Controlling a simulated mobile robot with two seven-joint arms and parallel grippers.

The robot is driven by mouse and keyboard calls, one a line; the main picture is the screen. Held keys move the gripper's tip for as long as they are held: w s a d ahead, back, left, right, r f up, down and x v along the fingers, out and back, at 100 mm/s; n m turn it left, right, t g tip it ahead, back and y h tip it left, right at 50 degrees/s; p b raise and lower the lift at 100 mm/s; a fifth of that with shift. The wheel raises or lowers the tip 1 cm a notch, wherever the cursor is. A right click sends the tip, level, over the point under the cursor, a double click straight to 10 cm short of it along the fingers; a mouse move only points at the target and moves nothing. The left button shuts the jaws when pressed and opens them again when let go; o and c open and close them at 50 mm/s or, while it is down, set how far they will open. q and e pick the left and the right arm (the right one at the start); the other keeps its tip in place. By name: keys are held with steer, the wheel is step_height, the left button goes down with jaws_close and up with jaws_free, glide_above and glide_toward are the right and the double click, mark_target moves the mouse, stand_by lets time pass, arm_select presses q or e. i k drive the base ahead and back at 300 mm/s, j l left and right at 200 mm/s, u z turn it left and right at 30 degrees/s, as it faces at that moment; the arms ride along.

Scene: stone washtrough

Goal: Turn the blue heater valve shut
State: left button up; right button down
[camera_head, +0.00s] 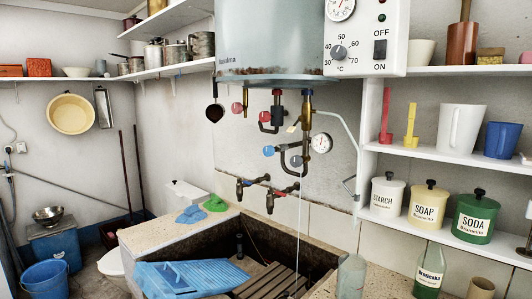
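A grey water heater (270,40) hangs on the back wall with pipes under it. A round blue valve knob (269,151) sits at the left of the lower pipe. I cannot tell from this view whether either is open or shut. A thin pale vertical line, water or a cord, runs down from the pipes toward the trough. Neither of my grippers is in view.
Red knobs (237,108) and a round gauge (321,143) are close to the blue knobs. Two wall taps (270,203) sit above the stone trough (180,232), where a blue washboard (185,278) lies. Shelves with tins (429,203) stand at the right. Space before the pipes looks clear.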

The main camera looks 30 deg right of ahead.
mark_target(268, 151)
steer(key=i+j, duration=0.2)
steer(key=j, duration=0.15)
steer(key=i+j+z, duration=0.15)
steer(key=j, duration=0.2)
steer(key=z, duration=1.4)
